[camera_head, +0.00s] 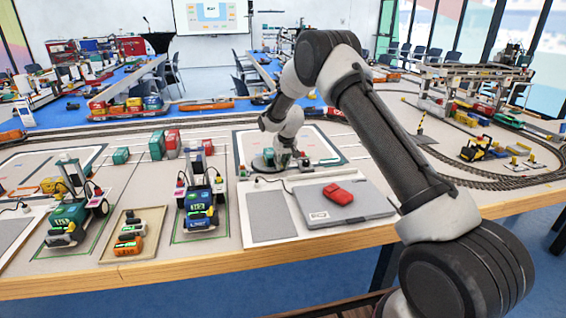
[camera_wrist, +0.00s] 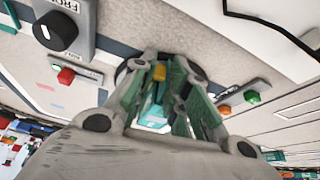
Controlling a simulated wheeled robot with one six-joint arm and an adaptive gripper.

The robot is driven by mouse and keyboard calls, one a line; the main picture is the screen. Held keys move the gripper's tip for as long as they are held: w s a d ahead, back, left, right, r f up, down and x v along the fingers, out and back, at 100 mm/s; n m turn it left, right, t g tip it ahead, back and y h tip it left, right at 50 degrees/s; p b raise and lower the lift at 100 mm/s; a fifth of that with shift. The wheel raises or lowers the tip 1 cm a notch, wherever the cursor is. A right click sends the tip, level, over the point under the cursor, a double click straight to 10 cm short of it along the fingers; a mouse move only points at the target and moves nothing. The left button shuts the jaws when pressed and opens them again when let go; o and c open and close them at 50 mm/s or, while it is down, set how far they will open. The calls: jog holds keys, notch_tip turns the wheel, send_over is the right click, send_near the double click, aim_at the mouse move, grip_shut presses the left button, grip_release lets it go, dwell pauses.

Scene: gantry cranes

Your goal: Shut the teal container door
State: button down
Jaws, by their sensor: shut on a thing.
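My gripper (camera_head: 283,157) is down at the back middle of the table, beyond the grey laptop-like panel. In the wrist view my gripper (camera_wrist: 160,75) is shut on a teal piece (camera_wrist: 152,105) with a small yellow part (camera_wrist: 159,71) at its tip. Teal also shows between the fingers in the head view. I cannot tell whether this piece is the container door; my fingers hide much of it. A teal container (camera_head: 157,146) stands upright left of my gripper, beside red ones. A smaller teal container (camera_head: 120,155) lies farther left. No door edge is clear on either.
A grey panel (camera_head: 368,199) with a red object (camera_head: 338,194) lies in front of my gripper. Two wheeled cranes (camera_head: 200,190) (camera_head: 72,205) and a tray (camera_head: 107,250) stand at left. Curved track (camera_head: 480,182) and a yellow vehicle (camera_head: 478,148) are at right.

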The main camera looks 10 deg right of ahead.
jog(key=m, duration=0.2)
jog(key=a+m+h, duration=0.1)
jog(key=shift+s+a+m, duration=0.15)
jog(key=shift+a+m, duration=0.05)
jog(key=shift+m, duration=0.2)
jog(key=m, duration=0.1)
jog(key=a+m+h, duration=0.1)
jog(key=m, duration=0.1)
jog(key=m+h, duration=0.1)
jog(key=shift+a+m+g, duration=0.25)
jog(key=shift+m+g, duration=0.05)
jog(key=shift+g, duration=0.1)
jog(key=c, duration=1.4)
grip_release()
jog(key=shift+c, duration=0.2)
jog(key=shift+r, duration=0.1)
jog(key=shift+a+r, duration=0.1)
jog(key=shift+r, duration=0.15)
jog(key=v, duration=0.7)
jog(key=shift+s+a, duration=0.1)
jog(key=shift+s, duration=0.05)
